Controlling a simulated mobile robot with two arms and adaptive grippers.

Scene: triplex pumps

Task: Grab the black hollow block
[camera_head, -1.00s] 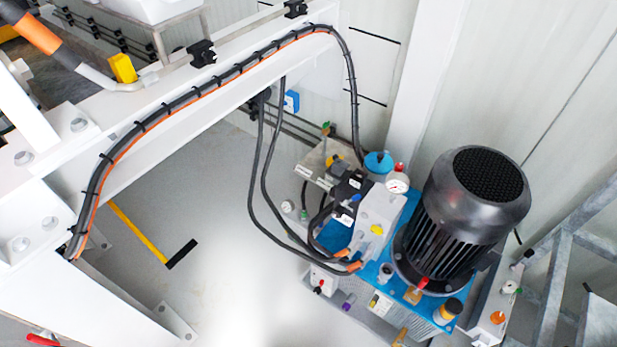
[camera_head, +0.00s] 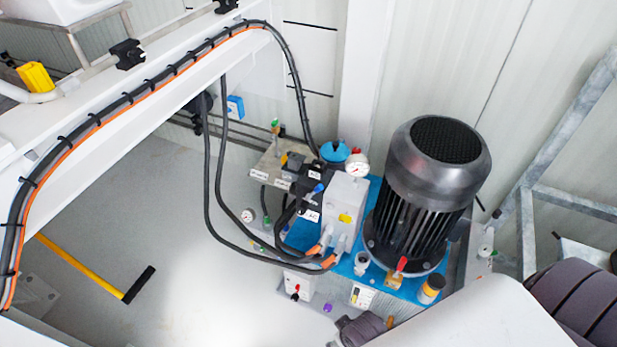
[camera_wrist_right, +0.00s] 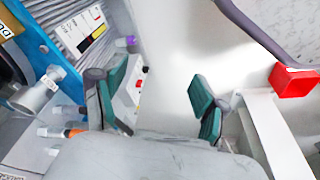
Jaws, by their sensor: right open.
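I cannot pick out a black hollow block with certainty. In the head view, a black block-like clamp (camera_head: 127,54) sits on the rail at upper left. In the wrist view, a red hollow box-shaped piece (camera_wrist_right: 293,81) shows at the right edge, beside a grey curved tube. My right gripper (camera_wrist_right: 158,98) has its green-padded fingers wide apart, with nothing between them. It is beside the pump unit's blue plate (camera_wrist_right: 35,45). In the head view my right arm comes in from the lower right and hides part of the pump's base. My left gripper is not in view.
A large black motor (camera_head: 427,195) stands on the blue-topped pump unit. Black hoses (camera_head: 208,190) hang from the white beam (camera_head: 90,150). Grey metal railing (camera_head: 572,203) stands at right.

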